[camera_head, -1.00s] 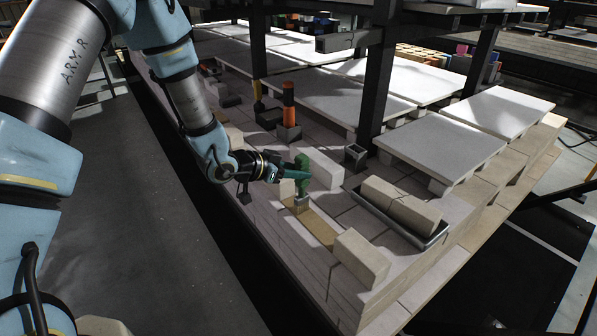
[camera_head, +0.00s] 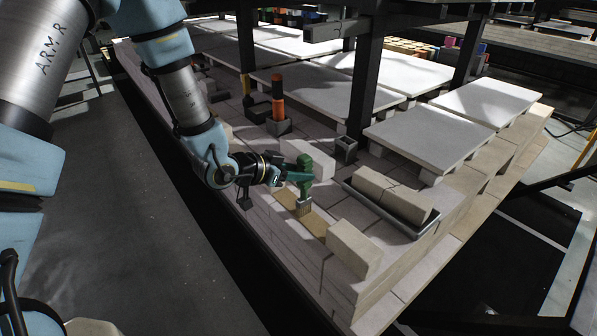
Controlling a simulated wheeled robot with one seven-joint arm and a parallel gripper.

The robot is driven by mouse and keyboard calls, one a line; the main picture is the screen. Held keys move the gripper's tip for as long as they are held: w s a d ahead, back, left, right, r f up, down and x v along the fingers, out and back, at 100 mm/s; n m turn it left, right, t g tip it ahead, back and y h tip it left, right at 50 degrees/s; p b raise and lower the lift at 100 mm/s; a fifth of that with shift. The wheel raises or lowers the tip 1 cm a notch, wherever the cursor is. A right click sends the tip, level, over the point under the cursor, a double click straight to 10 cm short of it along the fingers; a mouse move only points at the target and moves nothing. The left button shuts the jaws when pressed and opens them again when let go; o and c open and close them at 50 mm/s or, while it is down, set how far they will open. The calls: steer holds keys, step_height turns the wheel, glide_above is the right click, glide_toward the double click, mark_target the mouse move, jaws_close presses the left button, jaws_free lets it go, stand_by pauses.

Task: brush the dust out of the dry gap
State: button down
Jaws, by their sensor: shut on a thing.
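My gripper (camera_head: 303,175) is shut on a green brush (camera_head: 304,186), which it holds roughly upright with the pale bristles (camera_head: 304,208) pointing down. The bristles are over the dry gap (camera_head: 318,226), a sandy tan strip in the paved top of the kiln car. They seem to touch the strip, but the exact contact is too small to tell. The tan strip shows on both sides of the brush. Single dust grains cannot be made out.
A pale block (camera_head: 353,247) stands at the strip's near end, another (camera_head: 318,160) behind the brush. A grey tray (camera_head: 427,229) with pale bricks lies to the right. A dark post (camera_head: 366,95) and white slabs (camera_head: 430,137) stand behind. An orange-and-black handled thing (camera_head: 278,98) stands in a grey holder.

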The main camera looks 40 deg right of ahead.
steer(key=shift+w, duration=0.1)
steer(key=shift+w+d+p, duration=0.15)
steer(key=shift+w+p, duration=0.45)
steer(key=shift+w, duration=1.85)
steer(key=shift+r, duration=0.15)
